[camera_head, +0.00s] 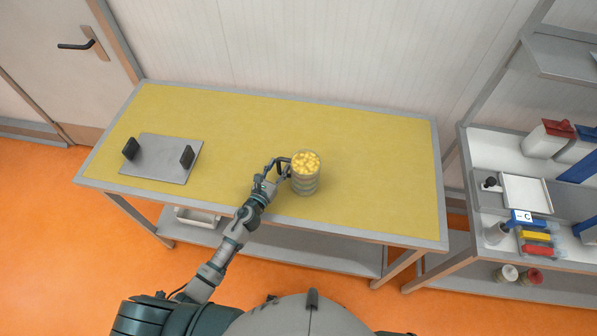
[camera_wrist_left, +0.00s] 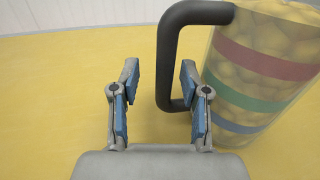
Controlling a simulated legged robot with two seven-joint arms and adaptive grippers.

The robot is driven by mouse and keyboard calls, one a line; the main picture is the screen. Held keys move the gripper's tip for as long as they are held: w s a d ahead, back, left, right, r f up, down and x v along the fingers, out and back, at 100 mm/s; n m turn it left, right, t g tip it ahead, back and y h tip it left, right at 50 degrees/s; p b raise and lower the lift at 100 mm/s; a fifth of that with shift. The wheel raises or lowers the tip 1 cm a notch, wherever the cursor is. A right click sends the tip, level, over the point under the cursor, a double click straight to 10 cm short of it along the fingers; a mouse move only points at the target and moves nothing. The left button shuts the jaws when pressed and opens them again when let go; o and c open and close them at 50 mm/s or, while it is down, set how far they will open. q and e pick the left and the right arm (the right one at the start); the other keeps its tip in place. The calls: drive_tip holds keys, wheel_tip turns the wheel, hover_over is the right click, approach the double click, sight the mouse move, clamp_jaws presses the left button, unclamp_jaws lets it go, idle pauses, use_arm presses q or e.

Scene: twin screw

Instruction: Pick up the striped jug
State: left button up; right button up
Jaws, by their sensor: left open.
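The striped jug (camera_head: 306,178) stands upright on the yellow table, right of its middle. It is clear, filled with yellow pieces, and has a dark handle on its left side. In the left wrist view the jug (camera_wrist_left: 262,75) shows red, green and blue bands, and its dark handle (camera_wrist_left: 166,62) reaches in between the fingers' line of sight. My left gripper (camera_head: 272,172) is at the handle side of the jug. In the wrist view my left gripper (camera_wrist_left: 160,95) is open, with blue pads on both sides of the handle's lower part. I cannot tell whether they touch it. My right gripper is not in view.
The table (camera_head: 385,160) is mostly bare. A grey plate (camera_head: 160,165) with two black uprights lies at its left. A shelf rack (camera_head: 470,200) with bins and a white tray (camera_head: 526,193) stands at the right. A wall runs behind the table.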

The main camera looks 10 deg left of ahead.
use_arm(q)
drive_tip(key=shift+d, duration=0.25)
drive_tip(key=shift+d+r, duration=0.1)
drive_tip(key=c, duration=0.6)
clamp_jaws()
drive_tip(key=shift+a, duration=0.3)
